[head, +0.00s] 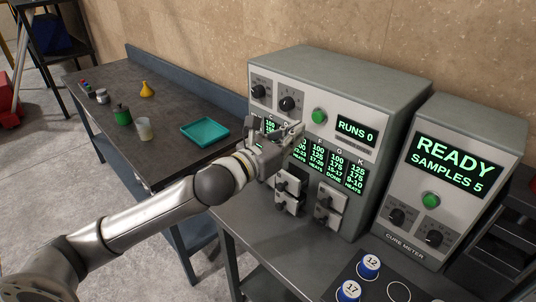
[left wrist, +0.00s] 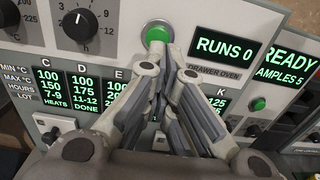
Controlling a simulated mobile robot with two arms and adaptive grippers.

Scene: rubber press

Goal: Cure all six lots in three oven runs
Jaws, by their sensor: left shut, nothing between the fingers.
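The grey drawer oven (head: 335,75) stands on the bench with a green button (head: 319,116) and a display (head: 356,132) reading RUNS 0. Its lot panel (head: 336,168) lists columns C to K; D and G read DONE, while C, F and K read HEATS. My left gripper (head: 297,129) is shut and empty in front of the oven. In the left wrist view its fingertips (left wrist: 168,58) are just below the green button (left wrist: 157,33); I cannot tell whether they touch it. Two dials (head: 287,103) sit left of the button. Drawer handles (head: 328,204) show below the panel. My right gripper is out of view.
The cure meter (head: 428,205) at right shows READY, SAMPLES 5. Blue cups marked 12 (head: 369,266) and 17 (head: 348,291) stand at the front edge of the picture. A dark side table (head: 105,78) at left holds a teal tray (head: 205,132), a yellow flask (head: 147,90) and small containers.

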